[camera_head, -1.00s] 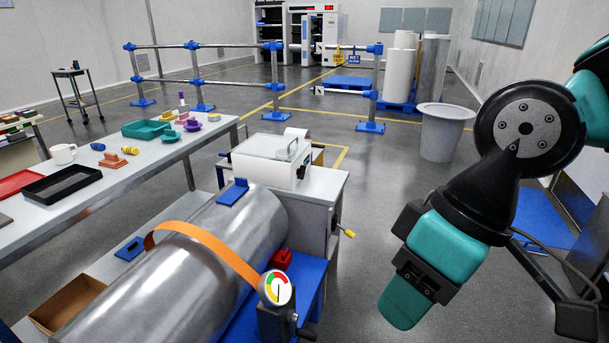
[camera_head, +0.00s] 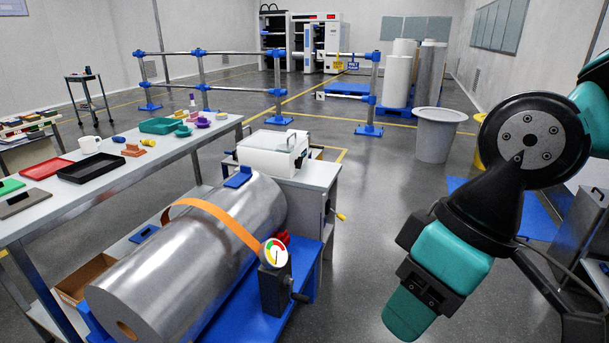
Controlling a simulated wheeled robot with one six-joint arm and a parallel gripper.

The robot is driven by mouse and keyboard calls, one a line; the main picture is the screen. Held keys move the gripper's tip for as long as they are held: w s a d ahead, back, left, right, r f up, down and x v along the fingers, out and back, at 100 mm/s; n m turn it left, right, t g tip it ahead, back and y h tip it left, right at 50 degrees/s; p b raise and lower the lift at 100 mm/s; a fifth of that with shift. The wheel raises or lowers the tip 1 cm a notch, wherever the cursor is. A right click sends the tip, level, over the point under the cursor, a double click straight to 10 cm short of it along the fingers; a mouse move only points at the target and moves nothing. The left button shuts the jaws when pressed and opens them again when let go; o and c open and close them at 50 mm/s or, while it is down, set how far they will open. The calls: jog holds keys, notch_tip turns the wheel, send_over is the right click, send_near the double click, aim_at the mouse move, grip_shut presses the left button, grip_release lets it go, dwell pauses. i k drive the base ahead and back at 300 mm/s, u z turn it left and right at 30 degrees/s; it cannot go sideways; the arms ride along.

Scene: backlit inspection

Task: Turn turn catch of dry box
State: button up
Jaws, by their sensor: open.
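A white box with a pale lid and a handle on top (camera_head: 272,152) stands on a grey side table in the middle of the head view; I take it as the dry box. A small dark part (camera_head: 299,162) shows on its right-hand face; it may be the catch, but it is too small to tell its position. My gripper (camera_head: 408,314), teal and black, hangs low at the right, pointing down. It is open and well apart from the box, with nothing seen in it. Its fingertips are hard to make out.
A large metal roll (camera_head: 190,255) with an orange strap lies on a blue stand in front of the box. A dial gauge (camera_head: 274,252) stands at its right. A long bench (camera_head: 120,180) holds trays and small parts. A grey bin (camera_head: 436,135) stands behind; the floor between is clear.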

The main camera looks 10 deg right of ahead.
aim_at(298, 162)
jog(key=u, duration=0.05)
jog(key=k, duration=0.55)
jog(key=z, duration=0.85)
jog(key=i, duration=2.15)
jog(key=u, duration=0.85)
jog(key=i, duration=0.65)
jog(key=u, duration=1.2)
jog(key=i, duration=0.25)
jog(key=u, duration=0.1)
